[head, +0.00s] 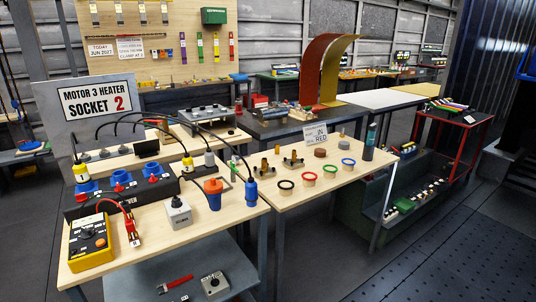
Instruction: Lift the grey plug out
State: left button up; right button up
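A pale grey plug (209,158) on a black cable stands upright behind the bench's row of parts; I cannot tell what its lower end sits in. A yellow plug (188,165) is just left of it, another yellow plug (81,172) is at the far left, and a blue plug (251,190) is to the right. A black socket box (118,198) carries several blue sockets with red parts. A sign (88,103) reads "MOTOR 3 HEATER SOCKET 2". Neither of my grippers shows in the head view.
On the left bench (150,250) are a yellow meter (90,241) with red leads, a grey box (178,213) and an orange-and-blue part (213,192). The right bench (325,185) holds several coloured rings and a dark bottle (369,142). The dark floor at right is clear.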

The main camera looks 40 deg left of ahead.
aim_at(210, 162)
jog(key=z, duration=0.25)
jog(key=i, duration=1.1)
jog(key=u, duration=0.55)
jog(key=i, duration=0.75)
jog(key=u, duration=0.8)
